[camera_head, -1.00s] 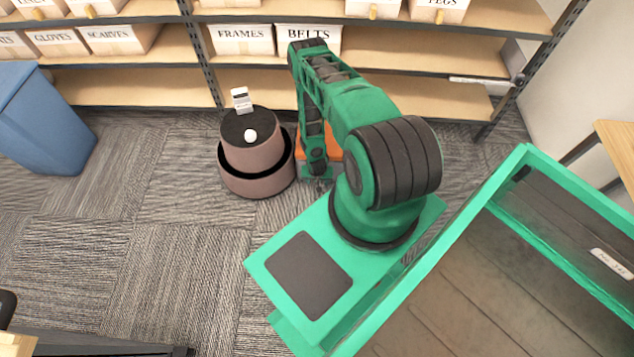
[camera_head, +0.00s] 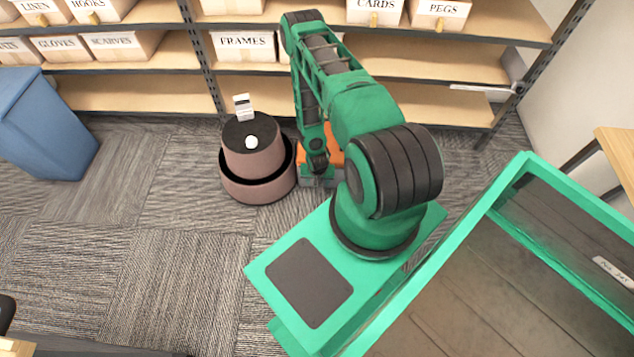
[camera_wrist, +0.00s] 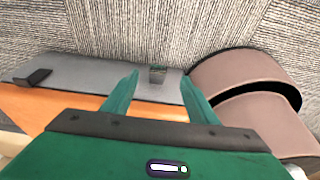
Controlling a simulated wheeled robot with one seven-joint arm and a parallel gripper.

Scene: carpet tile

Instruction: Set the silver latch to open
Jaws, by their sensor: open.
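An orange case with a grey top (camera_wrist: 95,78) lies below my gripper in the wrist view; its orange side also shows beside my arm in the head view (camera_head: 333,152). A small grey piece (camera_wrist: 157,74), which looks like the silver latch, sits on the grey top's far edge. A darker latch-like piece (camera_wrist: 35,77) is at the top's left end. My gripper (camera_wrist: 160,76) is open, its fingertips on either side of the small grey piece in the picture. I cannot tell whether they touch it, nor how it is set. My arm hides part of the case in the head view.
Shelves (camera_head: 130,95) stand behind. A blue bin (camera_head: 40,125) is at left. Carpet is clear at front left.

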